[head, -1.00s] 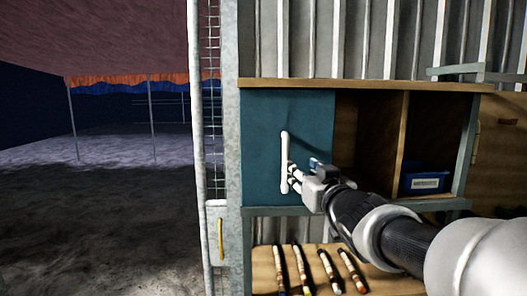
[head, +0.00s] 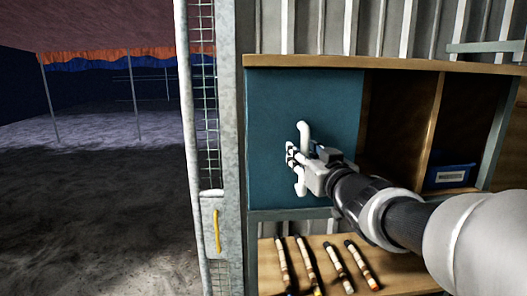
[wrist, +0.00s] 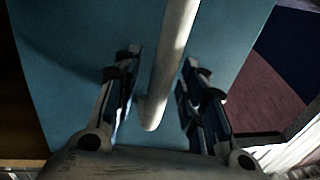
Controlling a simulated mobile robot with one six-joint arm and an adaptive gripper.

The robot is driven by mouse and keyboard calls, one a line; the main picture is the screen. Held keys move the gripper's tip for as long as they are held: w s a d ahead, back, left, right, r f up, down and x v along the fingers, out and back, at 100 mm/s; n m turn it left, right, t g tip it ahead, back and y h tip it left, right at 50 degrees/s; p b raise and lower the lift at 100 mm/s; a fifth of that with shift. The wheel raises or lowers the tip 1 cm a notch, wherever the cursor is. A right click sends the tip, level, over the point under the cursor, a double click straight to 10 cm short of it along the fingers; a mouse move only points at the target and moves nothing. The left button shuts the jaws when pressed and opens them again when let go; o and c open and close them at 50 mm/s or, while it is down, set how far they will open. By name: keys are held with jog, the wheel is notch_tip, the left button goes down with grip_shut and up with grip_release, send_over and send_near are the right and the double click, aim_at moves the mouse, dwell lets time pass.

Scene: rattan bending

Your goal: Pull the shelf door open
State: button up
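The shelf door (head: 270,105) is a flat teal panel at the left of the wooden shelf and looks shut. Its white upright bar handle (head: 304,132) is partly hidden behind my gripper (head: 293,156), which is at the handle's middle to lower part. In the wrist view, the handle (wrist: 172,55) runs down between the two fingers of my gripper (wrist: 158,75), with a gap on each side. The fingers are open and do not visibly grip the bar. The teal door (wrist: 70,60) fills the background.
Right of the door are open compartments, one with a blue labelled bin (head: 450,176). Several striped sticks (head: 306,262) lie on a lower wooden board. A metal mesh gate with a yellow handle (head: 217,232) stands close on the left. Open dirt floor (head: 90,215) lies beyond it.

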jog(key=shift+s, duration=0.1)
jog(key=shift+c, duration=0.2)
jog(key=shift+c, duration=0.7)
grip_shut()
